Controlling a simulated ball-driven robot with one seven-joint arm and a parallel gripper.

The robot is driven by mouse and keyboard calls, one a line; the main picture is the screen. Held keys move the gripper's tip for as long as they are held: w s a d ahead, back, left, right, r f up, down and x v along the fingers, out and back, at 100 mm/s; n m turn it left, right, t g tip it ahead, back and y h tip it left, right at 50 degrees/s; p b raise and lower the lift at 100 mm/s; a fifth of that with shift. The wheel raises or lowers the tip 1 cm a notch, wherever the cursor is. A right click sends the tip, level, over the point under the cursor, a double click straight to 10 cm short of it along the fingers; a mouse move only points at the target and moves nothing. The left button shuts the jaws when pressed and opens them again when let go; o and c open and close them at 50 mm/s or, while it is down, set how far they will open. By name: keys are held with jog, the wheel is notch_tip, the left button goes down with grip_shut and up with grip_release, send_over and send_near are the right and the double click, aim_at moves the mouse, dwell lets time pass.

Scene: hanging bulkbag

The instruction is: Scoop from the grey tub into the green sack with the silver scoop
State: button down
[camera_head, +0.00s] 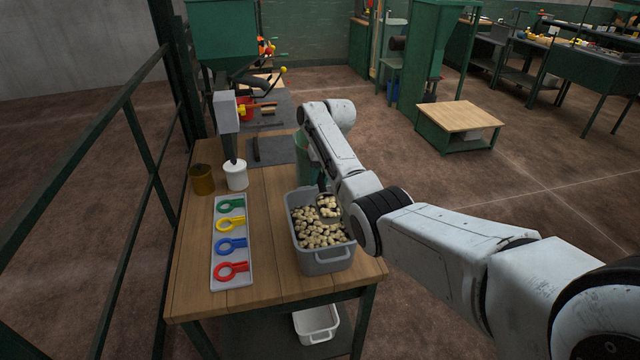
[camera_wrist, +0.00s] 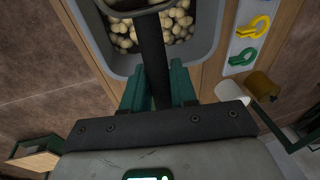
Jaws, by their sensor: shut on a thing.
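The grey tub (camera_head: 325,262) stands on the wooden bench, holding many pale, nugget-like pieces; it also shows in the wrist view (camera_wrist: 203,42). My gripper (camera_wrist: 157,88) is shut on the dark handle of the silver scoop (camera_wrist: 151,50). The scoop's bowl (camera_wrist: 135,5) is cut off by the top edge of the wrist view. In the head view the scoop (camera_head: 328,206) is over the tub's far part, with pale pieces at it; whether it touches the heap I cannot tell. A green thing (camera_head: 301,158), likely the green sack, stands behind the tub, mostly hidden by my arm.
A pale tray (camera_head: 219,271) with green, yellow, blue and red ring-shaped tools lies left of the tub. A white canister (camera_head: 236,176) and a brown canister (camera_head: 202,180) stand behind it. A white bin (camera_head: 316,325) sits below the bench. A dark railing (camera_head: 125,100) runs along the left.

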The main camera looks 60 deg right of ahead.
jog(key=shift+w+d+r+b, duration=0.15)
jog(key=shift+r+b, duration=0.15)
jog(key=shift+b, duration=0.05)
jog(key=shift+w+d+r+y+b, duration=0.1)
jog(key=shift+y+b, duration=0.2)
jog(key=shift+b, duration=0.1)
jog(key=shift+w+d+r+g+b, duration=0.2)
jog(key=shift+g+b, duration=0.3)
jog(key=shift+b, duration=0.45)
jog(key=shift+s+r+y+b, duration=0.1)
jog(key=shift+r+y+b, duration=0.25)
jog(key=shift+b, duration=0.15)
